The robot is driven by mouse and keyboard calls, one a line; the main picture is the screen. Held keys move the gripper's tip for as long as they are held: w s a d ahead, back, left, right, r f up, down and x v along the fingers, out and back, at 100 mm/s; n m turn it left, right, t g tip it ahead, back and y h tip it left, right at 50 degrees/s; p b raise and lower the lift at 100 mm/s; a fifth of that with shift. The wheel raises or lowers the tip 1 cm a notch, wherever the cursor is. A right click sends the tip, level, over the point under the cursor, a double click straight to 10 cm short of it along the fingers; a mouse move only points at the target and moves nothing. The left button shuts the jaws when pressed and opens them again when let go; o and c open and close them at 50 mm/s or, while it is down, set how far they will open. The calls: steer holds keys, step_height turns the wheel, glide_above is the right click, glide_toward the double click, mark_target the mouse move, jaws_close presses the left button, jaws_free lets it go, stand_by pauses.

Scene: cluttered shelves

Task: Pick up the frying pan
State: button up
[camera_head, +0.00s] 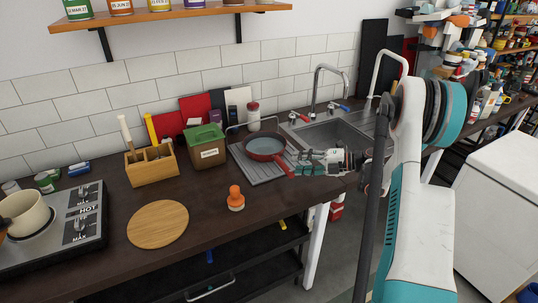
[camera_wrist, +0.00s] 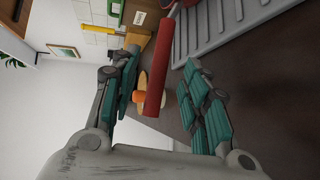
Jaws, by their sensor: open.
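The red frying pan (camera_head: 265,145) with a dark inside rests on the grey ribbed draining board beside the sink. Its red handle (camera_head: 284,167) points toward the counter's front, at my gripper (camera_head: 300,163). In the wrist view the handle (camera_wrist: 153,75) runs between the two green-padded fingers of my gripper (camera_wrist: 160,64). The fingers are spread, with a visible gap on the right side of the handle. The handle lies closer to the left finger; I cannot tell whether they touch. Most of the pan's bowl is out of the wrist view.
A green-lidded box (camera_head: 207,147) stands left of the pan, and a red-lidded jar (camera_head: 254,116) behind it. The sink (camera_head: 340,135) with its tap is to the right.

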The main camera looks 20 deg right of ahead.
steer(key=b+x, duration=0.2)
steer(key=x, duration=0.3)
steer(key=shift+s+f, duration=0.1)
steer(key=shift+f, duration=0.05)
jaws_close()
